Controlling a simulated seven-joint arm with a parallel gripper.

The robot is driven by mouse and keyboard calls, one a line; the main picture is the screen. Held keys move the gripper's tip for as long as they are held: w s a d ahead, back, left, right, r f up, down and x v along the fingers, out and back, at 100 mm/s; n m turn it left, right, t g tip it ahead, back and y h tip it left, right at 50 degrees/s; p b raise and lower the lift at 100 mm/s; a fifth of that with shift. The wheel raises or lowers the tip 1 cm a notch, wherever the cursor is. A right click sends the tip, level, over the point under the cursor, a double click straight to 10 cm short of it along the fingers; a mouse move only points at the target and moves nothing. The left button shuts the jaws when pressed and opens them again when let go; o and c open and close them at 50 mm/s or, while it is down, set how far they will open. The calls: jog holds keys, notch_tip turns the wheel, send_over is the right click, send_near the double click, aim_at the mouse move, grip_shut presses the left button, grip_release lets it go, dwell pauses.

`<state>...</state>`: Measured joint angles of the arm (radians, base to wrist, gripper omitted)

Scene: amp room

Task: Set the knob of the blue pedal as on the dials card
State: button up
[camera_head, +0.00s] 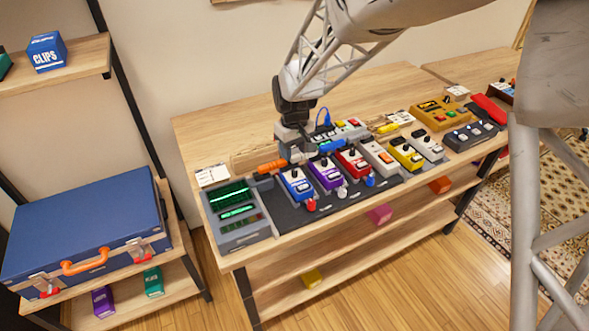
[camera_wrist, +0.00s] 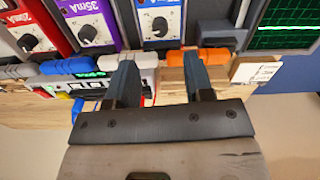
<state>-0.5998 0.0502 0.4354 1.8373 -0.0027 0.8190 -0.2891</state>
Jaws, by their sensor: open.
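The blue pedal (camera_head: 297,183) is at the left end of the pedal row on the dark board. Its round black knob (camera_wrist: 160,26) sits on a white panel in the wrist view; its setting is too small to read surely. My gripper (camera_wrist: 160,62) is open, with nothing between its fingers. In the wrist view its fingertips are just short of the pedal's near edge, with the knob lined up between them. A white card (camera_head: 213,176) lies left of the row, and part of it shows in the wrist view (camera_wrist: 257,71). I cannot tell whether it is the dials card.
A purple pedal (camera_head: 326,173) and a red pedal (camera_head: 353,162) stand to the right of the blue one. A device with a green screen (camera_head: 236,213) stands to its left. Orange (camera_head: 271,166) and blue (camera_wrist: 68,66) plugs lie close to my fingers.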

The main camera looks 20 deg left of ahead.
aim_at(294, 171)
jog(key=shift+n, duration=0.3)
jog(key=shift+f, duration=0.15)
jog(key=shift+f, duration=3.8)
jog(key=shift+c, duration=0.2)
grip_shut()
jog(key=shift+m, duration=3.1)
